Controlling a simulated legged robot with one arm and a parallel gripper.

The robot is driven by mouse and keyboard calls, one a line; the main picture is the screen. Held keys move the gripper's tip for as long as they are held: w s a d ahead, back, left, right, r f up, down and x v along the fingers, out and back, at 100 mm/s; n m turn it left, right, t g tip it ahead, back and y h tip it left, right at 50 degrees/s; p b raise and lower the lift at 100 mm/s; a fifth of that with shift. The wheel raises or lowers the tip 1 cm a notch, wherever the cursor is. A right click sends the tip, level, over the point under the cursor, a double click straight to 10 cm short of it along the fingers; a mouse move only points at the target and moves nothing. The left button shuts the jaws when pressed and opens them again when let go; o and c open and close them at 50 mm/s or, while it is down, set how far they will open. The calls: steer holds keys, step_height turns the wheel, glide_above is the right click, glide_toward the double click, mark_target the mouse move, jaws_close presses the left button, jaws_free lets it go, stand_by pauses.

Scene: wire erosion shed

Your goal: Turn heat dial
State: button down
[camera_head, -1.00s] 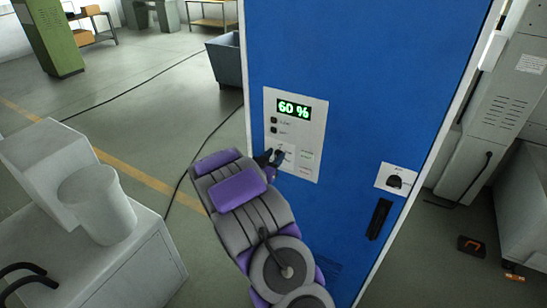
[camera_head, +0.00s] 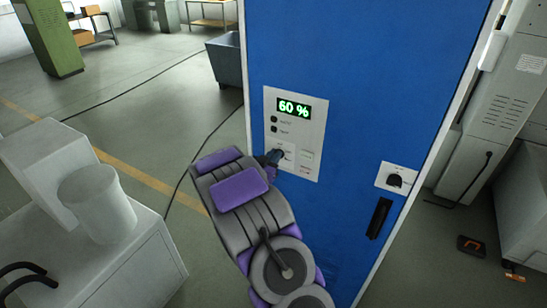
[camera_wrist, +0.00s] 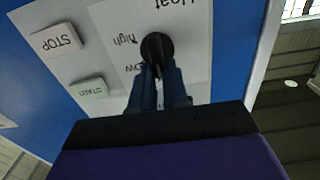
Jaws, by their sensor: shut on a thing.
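The heat dial (camera_wrist: 157,46) is a round black knob on a white label marked "Heat", with "high" and "low" beside it, upside down in the wrist view. My gripper (camera_wrist: 158,72) is shut on the dial, with its two dark blue fingers on either side of it. In the head view my gripper (camera_head: 274,157) reaches the lower left of the white control panel (camera_head: 316,130), and it and the arm hide most of the dial. The green display (camera_head: 294,109) on the panel reads 60 %.
The panel is on a tall blue cabinet (camera_head: 350,70). STOP (camera_wrist: 56,40) and START (camera_wrist: 88,87) buttons sit beside the dial. A black knob (camera_head: 395,180) and a dark handle (camera_head: 379,218) are lower right. A white cylinder (camera_head: 97,204) stands on a machine at left.

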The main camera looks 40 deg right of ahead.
steer(key=m+b, duration=0.3)
steer(key=b, duration=0.1)
steer(key=s+m+b, duration=0.1)
steer(key=m+b, duration=0.3)
steer(key=f+m+b, duration=0.1)
steer(key=m+b, duration=0.3)
steer(key=shift+s+d, duration=0.25)
steer(key=shift+m, duration=0.4)
steer(key=c, duration=1.1)
jaws_free()
steer(key=p+v, duration=0.2)
steer(key=v, duration=1.5)
steer(key=shift+a, duration=0.2)
